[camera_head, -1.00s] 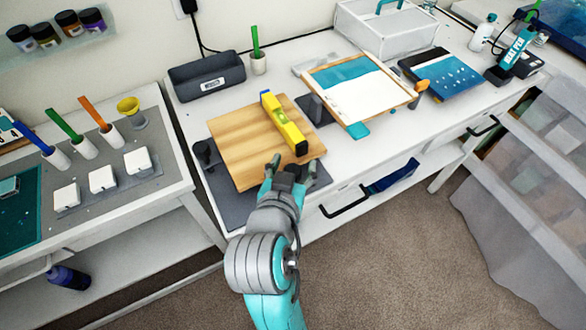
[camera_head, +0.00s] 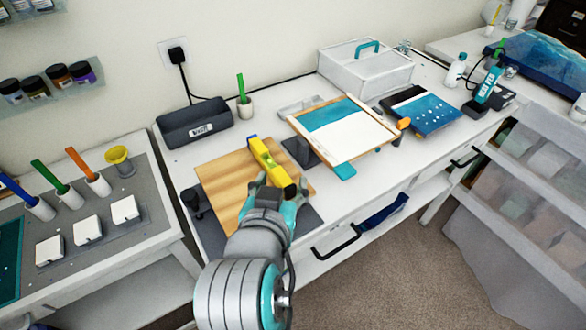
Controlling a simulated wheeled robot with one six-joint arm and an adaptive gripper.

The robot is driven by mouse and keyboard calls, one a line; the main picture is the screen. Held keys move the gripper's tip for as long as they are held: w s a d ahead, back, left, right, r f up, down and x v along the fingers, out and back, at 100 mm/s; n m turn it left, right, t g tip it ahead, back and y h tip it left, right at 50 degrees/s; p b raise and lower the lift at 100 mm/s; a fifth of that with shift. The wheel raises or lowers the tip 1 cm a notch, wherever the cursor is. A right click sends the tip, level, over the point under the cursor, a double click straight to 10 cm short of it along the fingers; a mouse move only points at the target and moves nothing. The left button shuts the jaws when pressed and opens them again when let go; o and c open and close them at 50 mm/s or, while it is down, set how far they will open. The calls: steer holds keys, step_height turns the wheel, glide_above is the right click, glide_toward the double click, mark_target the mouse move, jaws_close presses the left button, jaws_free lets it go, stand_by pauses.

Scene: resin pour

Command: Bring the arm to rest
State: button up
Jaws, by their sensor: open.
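My gripper (camera_head: 276,184) is open over the front part of a wooden board (camera_head: 225,182), at the near end of a yellow spirit level (camera_head: 267,161). The level lies on the board with a blue far end. The gripper hides the level's near end and part of the board. I cannot tell whether the fingers touch the level. My arm reaches in from the bottom of the picture.
A dark grey bin (camera_head: 194,124) and a cup with a green stick (camera_head: 245,108) stand behind the board. A tilted framed panel (camera_head: 343,128) is to its right. A side table (camera_head: 130,235) at left holds several cups and white blocks. Carpet (camera_head: 400,275) lies clear in front.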

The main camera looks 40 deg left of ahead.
steer(key=shift+f, duration=0.1)
steer(key=d+f+t+h, duration=0.1)
steer(key=d+f, duration=1.9)
steer(key=d, duration=0.4)
steer(key=s+d+f+m+h, duration=0.2)
steer(key=s+d+f, duration=0.2)
steer(key=s+d, duration=0.7)
steer(key=s+d+r+m+t+h, duration=0.1)
steer(key=s+d, duration=0.2)
steer(key=s, duration=0.3)
steer(key=s+d+r+m+h, duration=0.2)
steer(key=s, duration=0.5)
steer(key=shift+d+r+t, duration=0.2)
steer(key=shift+d+t, duration=0.2)
